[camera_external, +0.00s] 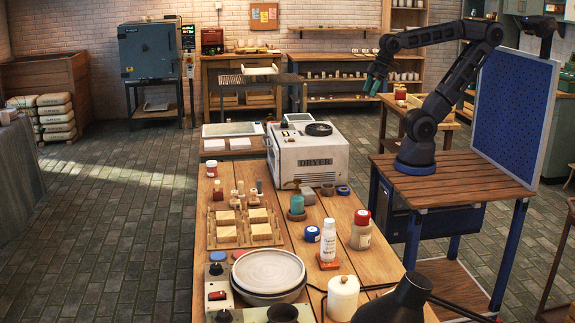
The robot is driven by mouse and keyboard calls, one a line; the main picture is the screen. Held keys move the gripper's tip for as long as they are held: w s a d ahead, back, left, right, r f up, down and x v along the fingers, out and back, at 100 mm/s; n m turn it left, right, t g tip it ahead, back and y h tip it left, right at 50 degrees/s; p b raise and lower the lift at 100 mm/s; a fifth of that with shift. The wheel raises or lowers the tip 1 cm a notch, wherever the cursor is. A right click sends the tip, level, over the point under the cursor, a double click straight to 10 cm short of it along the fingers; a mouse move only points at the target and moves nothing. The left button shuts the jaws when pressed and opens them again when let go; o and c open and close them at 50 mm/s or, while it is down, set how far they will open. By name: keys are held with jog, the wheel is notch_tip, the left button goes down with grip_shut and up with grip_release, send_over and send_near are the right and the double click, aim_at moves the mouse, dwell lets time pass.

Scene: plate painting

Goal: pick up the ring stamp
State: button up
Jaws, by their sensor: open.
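Small handled stamps stand on the wooden worktable behind a board of pale blocks: a left stamp (218,191), a middle stamp (241,189) and a right stamp (260,187). They are too small to tell which one is the ring stamp. My gripper (372,86), with teal fingertips, is open and appears empty. It hangs in the air at the upper right, above and to the right of the dryer, well away from the stamps.
The white dryer (310,160) stands on the worktable between my gripper and the stamps. A dark lamp is at the front.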

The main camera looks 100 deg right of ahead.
jog(key=w+a+r+n+g, duration=0.1)
jog(key=w+n, duration=0.1)
jog(key=w, duration=0.7)
jog(key=w+r+n, duration=0.2)
jog(key=w+n, duration=0.1)
jog(key=w, duration=0.5)
jog(key=n+g, duration=0.4)
jog(key=n, duration=0.9)
send_over(235, 201)
jog(key=f, duration=2.3)
jog(key=d+f, duration=0.1)
jog(key=f, duration=1.1)
jog(key=shift+s, duration=0.1)
jog(key=shift+f, duration=5.5)
jog(key=c, duration=1.1)
